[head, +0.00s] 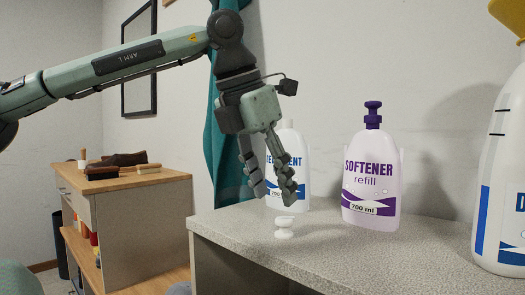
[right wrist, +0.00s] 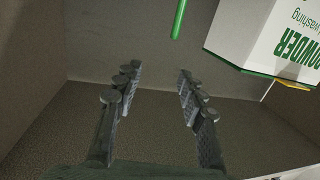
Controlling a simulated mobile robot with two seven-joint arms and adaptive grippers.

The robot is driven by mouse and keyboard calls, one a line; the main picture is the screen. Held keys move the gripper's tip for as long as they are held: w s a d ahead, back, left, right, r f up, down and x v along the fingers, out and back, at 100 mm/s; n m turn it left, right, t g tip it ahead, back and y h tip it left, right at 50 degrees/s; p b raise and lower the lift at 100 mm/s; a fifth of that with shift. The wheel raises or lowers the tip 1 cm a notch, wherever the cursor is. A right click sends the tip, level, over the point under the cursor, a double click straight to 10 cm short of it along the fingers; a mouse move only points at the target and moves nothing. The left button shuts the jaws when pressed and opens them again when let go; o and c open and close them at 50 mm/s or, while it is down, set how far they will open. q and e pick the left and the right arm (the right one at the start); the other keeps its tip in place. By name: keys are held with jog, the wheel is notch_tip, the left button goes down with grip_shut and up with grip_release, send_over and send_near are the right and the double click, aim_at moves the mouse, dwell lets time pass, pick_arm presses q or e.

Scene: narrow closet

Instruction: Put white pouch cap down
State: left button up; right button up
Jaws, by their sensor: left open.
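The white pouch cap (head: 284,227) is a small spool-shaped piece, upright at the speckled counter's (head: 350,250) left part. It appears to rest on the counter. My left gripper (head: 274,196) points down just above it, open, with its fingertips apart from the cap. My right gripper (right wrist: 160,75) is open and empty in the right wrist view, inside a grey-brown compartment.
A softener pouch (head: 370,175) with a purple cap stands right of the detergent pouch. A large white bottle (head: 505,180) stands at the far right. In the right wrist view, a powder box (right wrist: 270,40) and a green rod (right wrist: 179,20) lie beyond the fingers. The counter's middle is clear.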

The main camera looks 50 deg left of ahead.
pick_arm(q)
jog(key=v, duration=0.6)
jog(key=shift+p, duration=0.4)
pick_arm(e)
jog(key=shift+s+d+f+g+h, duration=0.1)
jog(key=shift+d+f+g+h, duration=0.3)
jog(key=shift+f, duration=0.4)
jog(key=shift+s+d+f+g+h, duration=0.1)
jog(key=shift+d+f+g+h, duration=0.1)
jog(key=shift+d+f+g, duration=0.45)
jog(key=shift+s+d+f+g+h, duration=0.15)
jog(key=shift+d+f+h, duration=0.15)
jog(key=shift+f, duration=0.65)
jog(key=shift+w, duration=0.1)
